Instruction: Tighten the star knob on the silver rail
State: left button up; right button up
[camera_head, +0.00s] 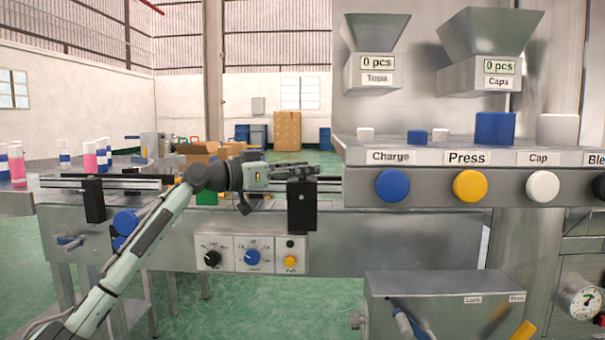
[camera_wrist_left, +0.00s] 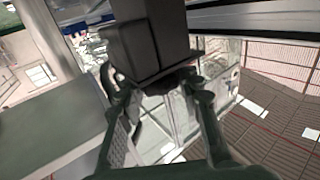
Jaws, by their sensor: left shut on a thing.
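The silver rail (camera_head: 330,186) runs along the top of the conveyor bench, with a black block (camera_head: 302,206) hanging on its front. My left gripper (camera_head: 304,171) reaches in from the left, level with the rail and just above the block. In the left wrist view, the black block (camera_wrist_left: 138,45) fills the top middle, and my left gripper (camera_wrist_left: 150,82) has its fingers on either side of a dark part at its lower end. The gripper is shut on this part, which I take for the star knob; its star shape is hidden. My right gripper is not in view.
A shelf with Charge, Press (camera_head: 470,186) and Cap buttons juts out on the right. A control panel (camera_head: 252,254) with knobs sits below the rail. White-capped bottles (camera_head: 89,158) stand at the left. A grey box (camera_head: 450,290) with levers is at lower right.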

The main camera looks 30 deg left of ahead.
pick_arm(q)
jog(key=shift+f, duration=0.1)
dwell(0.4)
jog(key=o, duration=1.2)
jog(key=v, duration=1.2)
jog(key=shift+a, duration=0.15)
